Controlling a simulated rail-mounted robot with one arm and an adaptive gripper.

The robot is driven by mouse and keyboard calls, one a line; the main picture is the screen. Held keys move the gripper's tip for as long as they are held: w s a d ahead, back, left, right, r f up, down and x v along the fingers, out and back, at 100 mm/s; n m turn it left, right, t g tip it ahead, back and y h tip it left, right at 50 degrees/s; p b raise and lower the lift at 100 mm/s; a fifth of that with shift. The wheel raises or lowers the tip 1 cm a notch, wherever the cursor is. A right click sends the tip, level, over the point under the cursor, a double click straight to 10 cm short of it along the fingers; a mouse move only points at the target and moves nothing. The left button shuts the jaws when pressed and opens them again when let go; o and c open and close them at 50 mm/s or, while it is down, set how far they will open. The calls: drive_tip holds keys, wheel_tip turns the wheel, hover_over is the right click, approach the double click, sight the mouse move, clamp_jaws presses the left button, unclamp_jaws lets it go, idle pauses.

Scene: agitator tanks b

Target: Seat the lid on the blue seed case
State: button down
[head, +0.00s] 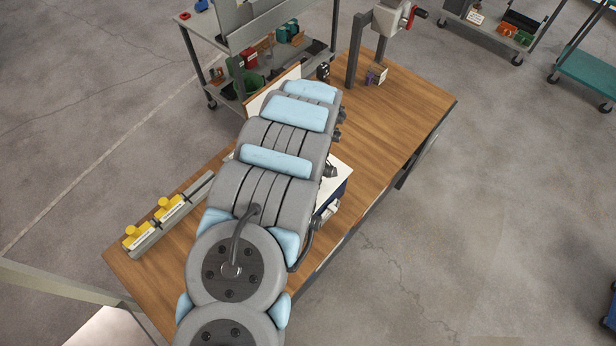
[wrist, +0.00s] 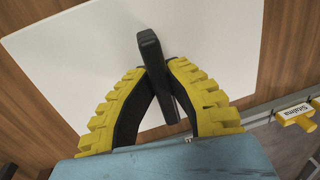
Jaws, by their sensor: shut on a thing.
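The lid is a flat white panel (wrist: 75,50) with an upright black handle (wrist: 150,47) in the wrist view. My gripper (wrist: 166,70), with yellow ribbed fingers, is shut on the handle. In the head view my arm covers the gripper and most of the lid; a white strip of the lid (head: 341,171) shows to the arm's right. The dark blue side of the seed case (head: 335,199) shows just below that strip. I cannot tell whether the lid touches the case or sits level on it. The case is hidden in the wrist view.
The wooden bench (head: 405,118) is clear toward its far right. A grey rail (head: 150,240) with yellow-handled tools lies along its left edge. A stand with a red crank (head: 408,15) and a small box (head: 376,76) are at the far end. A loaded cart (head: 262,75) stands behind.

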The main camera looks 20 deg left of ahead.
drive_tip(key=shift+f+b, duration=0.7)
drive_tip(key=shift+f, duration=0.2)
drive_tip(key=c, duration=1.1)
unclamp_jaws()
drive_tip(key=shift+r, duration=0.2)
